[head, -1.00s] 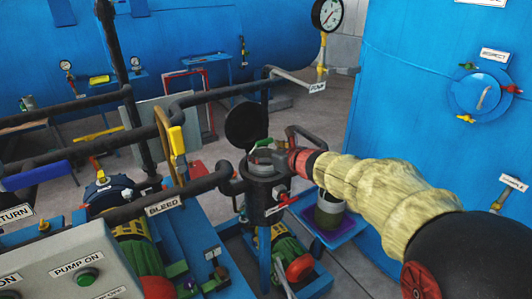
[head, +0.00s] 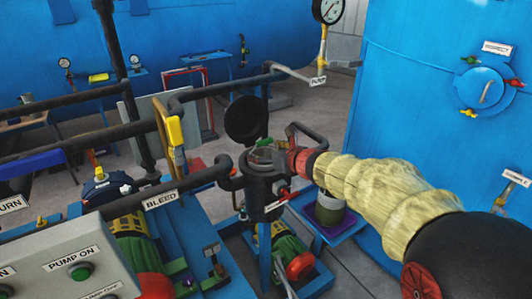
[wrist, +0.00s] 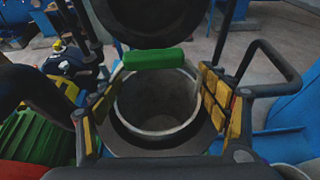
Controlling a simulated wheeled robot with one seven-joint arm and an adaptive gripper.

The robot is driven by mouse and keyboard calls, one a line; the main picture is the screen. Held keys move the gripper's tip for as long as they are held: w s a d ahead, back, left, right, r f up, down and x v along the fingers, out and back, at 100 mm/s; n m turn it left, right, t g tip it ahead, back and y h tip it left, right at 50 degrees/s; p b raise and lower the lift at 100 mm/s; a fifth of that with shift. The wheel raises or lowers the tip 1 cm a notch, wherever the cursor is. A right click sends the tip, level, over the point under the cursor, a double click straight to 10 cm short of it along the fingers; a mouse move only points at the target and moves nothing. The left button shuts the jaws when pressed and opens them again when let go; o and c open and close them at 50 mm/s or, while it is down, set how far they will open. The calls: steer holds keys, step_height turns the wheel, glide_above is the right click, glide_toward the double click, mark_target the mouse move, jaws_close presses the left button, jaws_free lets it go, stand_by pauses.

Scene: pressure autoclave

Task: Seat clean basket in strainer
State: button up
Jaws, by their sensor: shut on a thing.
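The strainer (head: 262,190) is a dark upright pot among the pipes, with its round black lid (head: 245,120) swung open behind it. The basket's green handle (head: 263,142) shows just above the strainer mouth. In the wrist view the green handle (wrist: 155,58) spans between my gripper's two yellow-padded fingers, and the grey round basket (wrist: 158,100) lies below it, within the strainer's mouth. My gripper (wrist: 160,85) is shut on the basket, over the strainer opening. How deep the basket sits is hidden.
A dark-green pot (head: 329,209) stands on a purple tray right of the strainer. The BLEED pipe (head: 200,178) runs in from the left. A curved black handle (wrist: 270,65) rises close to the right finger. A big blue vessel (head: 420,130) stands at right.

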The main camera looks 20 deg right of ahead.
steer(key=shift+f, duration=0.25)
steer(key=o, duration=2.1)
steer(key=shift+f, duration=0.1)
steer(key=shift+s, duration=0.1)
steer(key=v, duration=1.2)
